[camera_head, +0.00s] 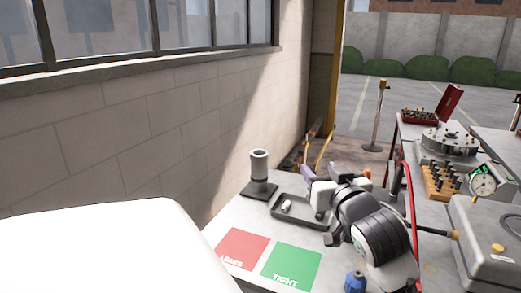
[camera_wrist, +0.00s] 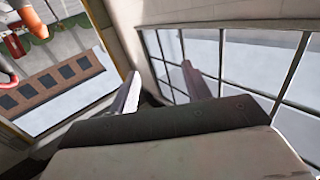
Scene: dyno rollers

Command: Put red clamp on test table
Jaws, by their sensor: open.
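My gripper (camera_head: 323,171) is above the far part of a light grey table (camera_head: 228,215). Its two fingers stand apart with nothing visible between them, and they also show in the wrist view (camera_wrist: 161,72). I cannot make out a red clamp for sure. A small orange piece (camera_head: 367,173) shows just right of my gripper; its shape is unclear. The grey table has a red LEAKS square (camera_head: 243,249) and a green TIGHT square (camera_head: 291,266). I cannot tell which surface is the test table.
A dark tray (camera_head: 291,225) with a small metal part (camera_head: 287,206) lies below my gripper. A grey cylinder on a base (camera_head: 259,172) stands left of it. At right are a red hose (camera_head: 411,205), a pressure gauge (camera_head: 483,185) and a grey box (camera_head: 490,240). A block wall borders the left.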

